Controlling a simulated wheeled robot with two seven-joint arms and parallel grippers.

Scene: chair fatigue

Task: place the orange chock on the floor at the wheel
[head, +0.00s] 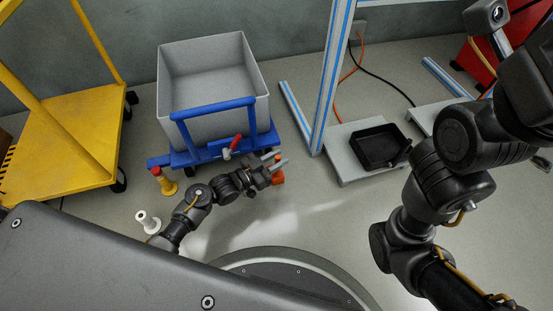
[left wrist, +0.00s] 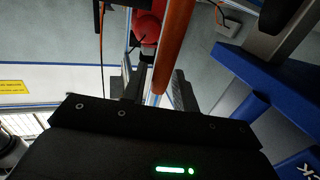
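The orange chock (head: 278,178) is at the fingers of my left gripper (head: 274,165), beside the front right corner of the blue cart (head: 187,158). In the left wrist view the orange chock (left wrist: 172,40) runs between the two fingers of the left gripper (left wrist: 160,88), which look closed on it. It appears held just above the floor, but its exact height is hard to tell. The cart's wheel near the gripper is mostly hidden by the blue frame and the gripper. My right arm stands at the right of the head view; its fingers do not show.
The cart carries a grey bin (head: 214,92) and has a blue handle with a red lever (head: 234,142). A yellow post (head: 164,181) and a white spool-shaped piece (head: 147,221) stand left of my left arm. A black tray (head: 380,147) lies right of the blue-striped upright (head: 330,75).

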